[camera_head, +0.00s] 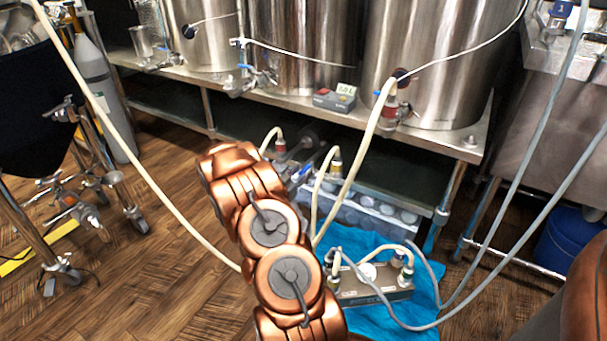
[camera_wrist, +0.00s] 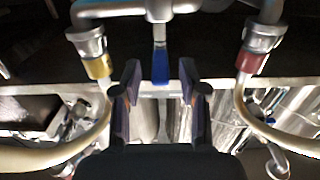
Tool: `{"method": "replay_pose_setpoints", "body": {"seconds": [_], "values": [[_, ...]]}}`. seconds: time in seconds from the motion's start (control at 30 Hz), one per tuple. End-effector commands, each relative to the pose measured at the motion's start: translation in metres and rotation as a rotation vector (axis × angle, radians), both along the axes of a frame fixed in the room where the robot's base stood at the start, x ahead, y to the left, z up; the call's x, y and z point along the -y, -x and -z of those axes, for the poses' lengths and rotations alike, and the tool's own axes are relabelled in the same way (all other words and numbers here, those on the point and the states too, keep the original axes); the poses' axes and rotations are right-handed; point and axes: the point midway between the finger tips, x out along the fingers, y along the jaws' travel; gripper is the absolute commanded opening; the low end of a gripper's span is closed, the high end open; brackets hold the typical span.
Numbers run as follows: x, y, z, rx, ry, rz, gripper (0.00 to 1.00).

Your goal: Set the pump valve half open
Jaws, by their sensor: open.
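In the wrist view, the pump valve's blue handle (camera_wrist: 160,68) hangs from a metal pipe body (camera_wrist: 158,10). My gripper (camera_wrist: 160,82) is open, with one dark finger on each side of the handle. A gap shows between the handle and each finger, so neither appears to touch it. A yellow-ringed fitting (camera_wrist: 97,62) is on the left and a red-ringed fitting (camera_wrist: 256,58) on the right, each with a tan hose. In the head view, a bit of blue handle (camera_head: 301,173) shows beside my arm under the steel table. My gripper cannot be made out there.
Steel kettles (camera_head: 425,60) stand on the table (camera_head: 470,140), with tan hoses running down near my arm. A clear crate (camera_head: 375,217) sits under it. A grey pump box (camera_head: 372,290) with hoses lies on a blue cloth (camera_head: 425,315).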

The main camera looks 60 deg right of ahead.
Motion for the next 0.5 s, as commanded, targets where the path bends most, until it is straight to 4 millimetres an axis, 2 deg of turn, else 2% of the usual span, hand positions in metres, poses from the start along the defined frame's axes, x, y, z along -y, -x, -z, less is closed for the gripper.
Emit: {"method": "replay_pose_setpoints", "body": {"seconds": [0.2, 0.5], "values": [[0.014, -0.001, 0.001, -0.001, -0.002, 0.0, 0.43], [0.016, -0.001, 0.0, -0.001, -0.002, -0.001, 0.43]]}}
